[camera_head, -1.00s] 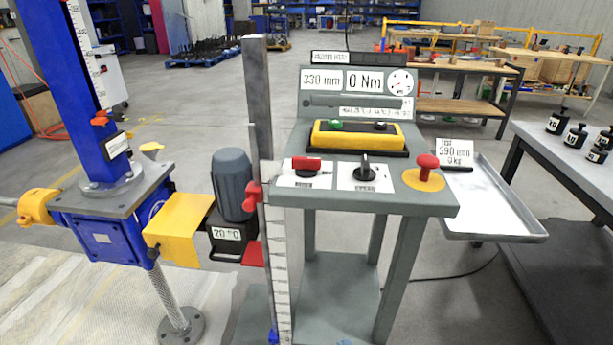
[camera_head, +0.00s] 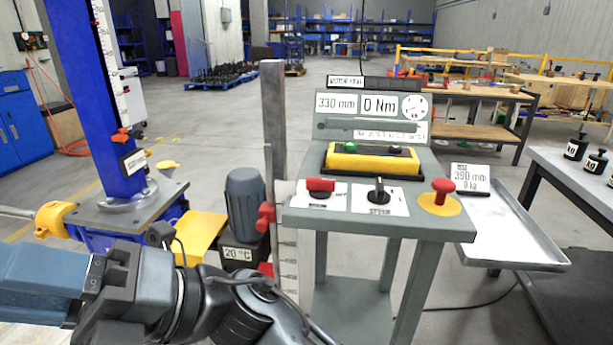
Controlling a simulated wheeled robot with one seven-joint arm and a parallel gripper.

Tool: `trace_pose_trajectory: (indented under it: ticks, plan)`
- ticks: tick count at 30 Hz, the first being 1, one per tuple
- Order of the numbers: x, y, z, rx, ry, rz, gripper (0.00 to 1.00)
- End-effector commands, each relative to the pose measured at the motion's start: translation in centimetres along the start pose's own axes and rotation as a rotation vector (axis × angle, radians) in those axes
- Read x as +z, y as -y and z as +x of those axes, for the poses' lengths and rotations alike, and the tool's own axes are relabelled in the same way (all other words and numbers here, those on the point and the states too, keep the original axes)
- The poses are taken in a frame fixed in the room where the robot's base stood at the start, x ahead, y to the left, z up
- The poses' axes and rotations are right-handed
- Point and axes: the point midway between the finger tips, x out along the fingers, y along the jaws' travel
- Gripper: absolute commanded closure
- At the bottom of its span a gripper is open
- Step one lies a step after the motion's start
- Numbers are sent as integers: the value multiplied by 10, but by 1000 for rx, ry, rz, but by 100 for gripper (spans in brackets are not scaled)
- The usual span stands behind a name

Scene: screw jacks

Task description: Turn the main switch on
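A red rotary switch (camera_head: 320,187) sits on a white plate at the left of the control stand's (camera_head: 330,221) grey top. Its red handle lies crosswise; the lettering on its plate is too small to read fully. A black rotary switch (camera_head: 378,195) sits to its right, handle pointing away from me. A red mushroom button (camera_head: 442,190) on a yellow disc is further right. Parts of my arm cross the lower left of the view, in front of and left of the stand, apart from the switches. I cannot make out my gripper's fingers.
A yellow box (camera_head: 372,162) with a green and a dark button lies behind the switches, under displays reading 330 mm and 0 Nm. A blue screw jack (camera_head: 85,110) and a grey motor (camera_head: 245,196) stand left. A metal tray (camera_head: 510,235) stands right.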

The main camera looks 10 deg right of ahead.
Motion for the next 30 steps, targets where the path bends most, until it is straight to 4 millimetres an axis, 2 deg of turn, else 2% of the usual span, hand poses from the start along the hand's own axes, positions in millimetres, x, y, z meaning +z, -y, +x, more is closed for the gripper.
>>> trace_pose_trajectory:
  ticks: [4, 8, 14, 18, 24, 26, 30]
  plan:
    - [3, 22, 2, -152, -195, -88, 60]
    - [7, 42, -8, -292, -357, -156, 60]
    - [26, 66, -45, -530, -598, -247, 60]
    - [49, 73, -85, -713, -758, -298, 60]
    - [96, 58, -154, -999, -970, -345, 60]
    - [114, 47, -176, -1091, -1027, -351, 60]
    - [157, 7, -226, -1313, -1150, -356, 60]
